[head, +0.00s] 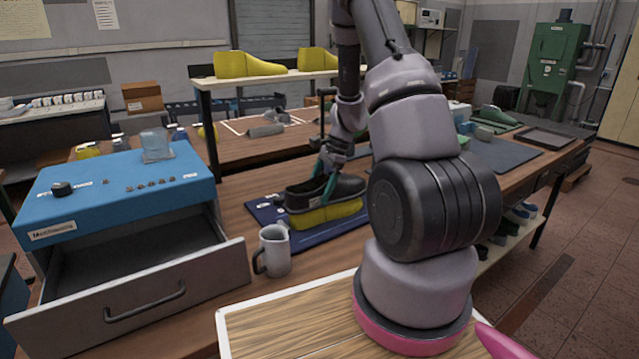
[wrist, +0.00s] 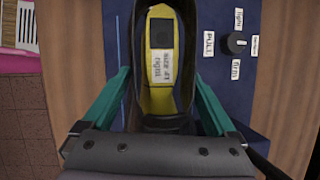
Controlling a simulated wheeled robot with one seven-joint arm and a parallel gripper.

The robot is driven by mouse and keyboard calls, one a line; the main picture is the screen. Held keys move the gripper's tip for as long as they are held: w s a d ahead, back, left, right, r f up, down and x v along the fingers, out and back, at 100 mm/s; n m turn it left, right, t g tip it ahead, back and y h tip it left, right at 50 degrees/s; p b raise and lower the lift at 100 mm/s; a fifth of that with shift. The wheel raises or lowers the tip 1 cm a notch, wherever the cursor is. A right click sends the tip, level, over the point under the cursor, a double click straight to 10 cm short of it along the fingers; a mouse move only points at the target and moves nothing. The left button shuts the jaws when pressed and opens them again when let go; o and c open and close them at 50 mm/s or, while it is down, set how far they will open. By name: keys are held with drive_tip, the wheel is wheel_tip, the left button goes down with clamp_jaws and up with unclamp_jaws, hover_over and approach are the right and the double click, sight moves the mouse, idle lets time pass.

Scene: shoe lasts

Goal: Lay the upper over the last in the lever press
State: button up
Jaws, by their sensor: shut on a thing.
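The black upper (head: 345,188) sits on or just above the yellow last (head: 325,215) on the dark blue lever press base (head: 262,212). In the wrist view the upper (wrist: 187,20) rings the yellow last (wrist: 159,100), whose top and size label show through the opening. I cannot tell whether the upper is fully seated. My gripper (head: 325,178) is shut on the upper, with its teal fingers on either side; in the wrist view they flank it (wrist: 162,75). A press knob (wrist: 237,42) with light and firm labels is at the right.
A grey mug (head: 273,252) stands in front of the press. A blue cabinet (head: 110,190) with an open grey drawer (head: 150,300) is at the left. A raised shelf (head: 290,76) with yellow lasts is behind. My arm hides part of the bench at the right.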

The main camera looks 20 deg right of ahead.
drive_tip(key=shift+f, duration=2.65)
drive_tip(key=shift+f, duration=0.6)
drive_tip(key=o, duration=1.1)
drive_tip(key=v, duration=1)
drive_tip(key=shift+d+r, duration=0.15)
drive_tip(key=shift+r, duration=0.25)
